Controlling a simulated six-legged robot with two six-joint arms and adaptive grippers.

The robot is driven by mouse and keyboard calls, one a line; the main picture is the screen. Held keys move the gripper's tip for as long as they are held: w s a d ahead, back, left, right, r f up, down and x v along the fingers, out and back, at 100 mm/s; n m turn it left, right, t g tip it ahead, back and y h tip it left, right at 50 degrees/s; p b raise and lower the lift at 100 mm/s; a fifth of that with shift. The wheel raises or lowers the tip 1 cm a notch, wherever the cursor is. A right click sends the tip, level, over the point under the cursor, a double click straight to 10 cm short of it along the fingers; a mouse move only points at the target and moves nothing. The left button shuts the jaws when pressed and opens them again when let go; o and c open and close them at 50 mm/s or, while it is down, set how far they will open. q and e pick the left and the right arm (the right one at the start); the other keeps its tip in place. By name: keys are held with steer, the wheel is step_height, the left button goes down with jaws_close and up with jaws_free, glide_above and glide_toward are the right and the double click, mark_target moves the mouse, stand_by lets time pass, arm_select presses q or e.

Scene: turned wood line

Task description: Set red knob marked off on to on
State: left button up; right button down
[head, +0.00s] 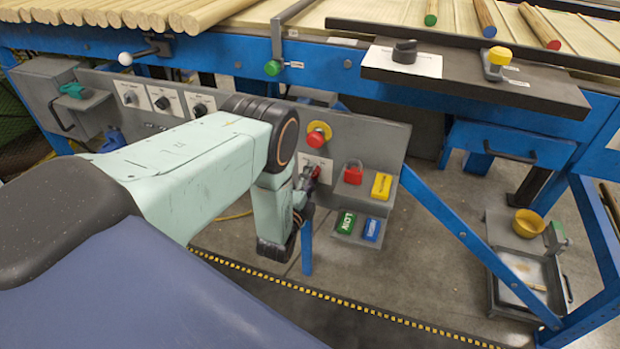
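A small red knob (315,173) shows on the grey control panel, below a red mushroom button. A white label lies behind it, too small to read. My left arm comes in from the left and bends down in front of the panel. My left gripper (308,185) is right at the red knob and hides part of it. I cannot tell whether the fingers touch the knob or are closed on it. The knob's pointing direction is not clear. My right gripper is not in view.
A red mushroom button (317,138) on a yellow base sits just above. A red padlock (353,171), a yellow block (381,186), a green LOCK tag (346,222) and a blue tag (372,229) are close on the right. Black knobs (163,103) are left. A blue brace (470,240) slants at right.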

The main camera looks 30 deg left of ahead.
arm_select(q)
steer(key=shift+o, duration=0.8)
steer(key=shift+s, duration=0.1)
steer(key=v, duration=1.1)
steer(key=shift+s, duration=0.4)
